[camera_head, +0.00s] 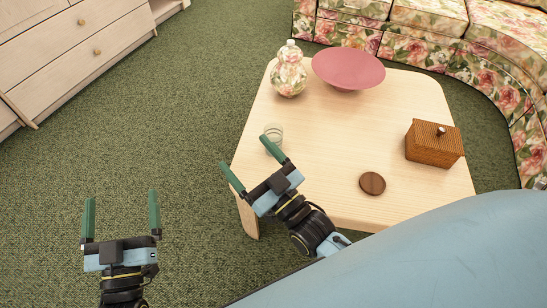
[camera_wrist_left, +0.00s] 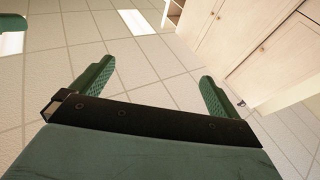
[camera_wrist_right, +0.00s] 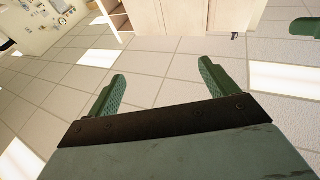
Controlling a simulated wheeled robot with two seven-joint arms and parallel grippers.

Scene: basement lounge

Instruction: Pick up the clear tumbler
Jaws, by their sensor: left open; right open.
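The clear tumbler (camera_head: 272,136) stands on the wooden table (camera_head: 330,138) near its left edge, in the head view. My right gripper (camera_head: 253,171) is open and empty, with its fingers pointing up and left. It appears just below the tumbler in the picture, and one fingertip partly overlaps the view close to it; I cannot tell if they touch. My left gripper (camera_head: 121,212) is open and empty over the green carpet, left of the table. The wrist views show each gripper's open fingers, left (camera_wrist_left: 150,92) and right (camera_wrist_right: 160,90), but not the tumbler.
On the table are a floral vase (camera_head: 289,74), a pink bowl (camera_head: 348,70), a wooden box (camera_head: 433,145) and a round brown coaster (camera_head: 372,183). A floral sofa (camera_head: 420,50) curves behind. A drawer cabinet (camera_head: 75,45) stands at upper left. Carpet between is clear.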

